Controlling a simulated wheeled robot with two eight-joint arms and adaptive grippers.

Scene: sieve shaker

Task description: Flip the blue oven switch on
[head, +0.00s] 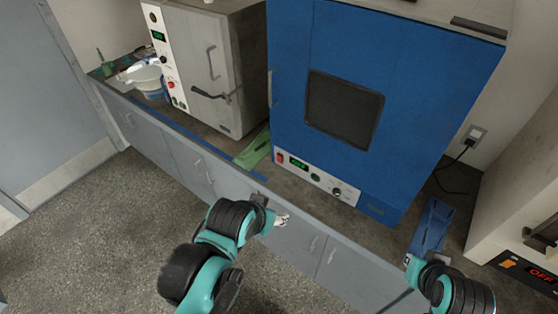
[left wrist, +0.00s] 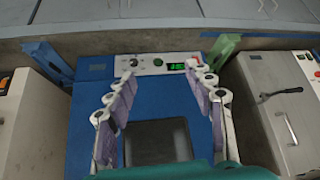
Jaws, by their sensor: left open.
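The blue oven (head: 290,70) stands on the counter, its white control panel (head: 325,183) along the bottom front. The red switch (head: 280,157) is at the panel's left end, beside a lit green display (head: 299,162). I cannot tell the switch's position. My left gripper (head: 281,220) is below and in front of the panel, apart from it. In the left wrist view, the left gripper (left wrist: 163,78) is open and empty, facing the oven; the red switch (left wrist: 197,60) shows near its right fingertip. My right gripper (head: 409,260) is at the lower right, mostly hidden by its arm.
A grey oven (head: 215,70) with a black handle stands left of the blue one. A green piece (head: 255,147) lies between them, and a blue piece (head: 432,225) lies to the right. A machine with an orange OFF display (head: 541,272) is at the far right. Open floor lies in front.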

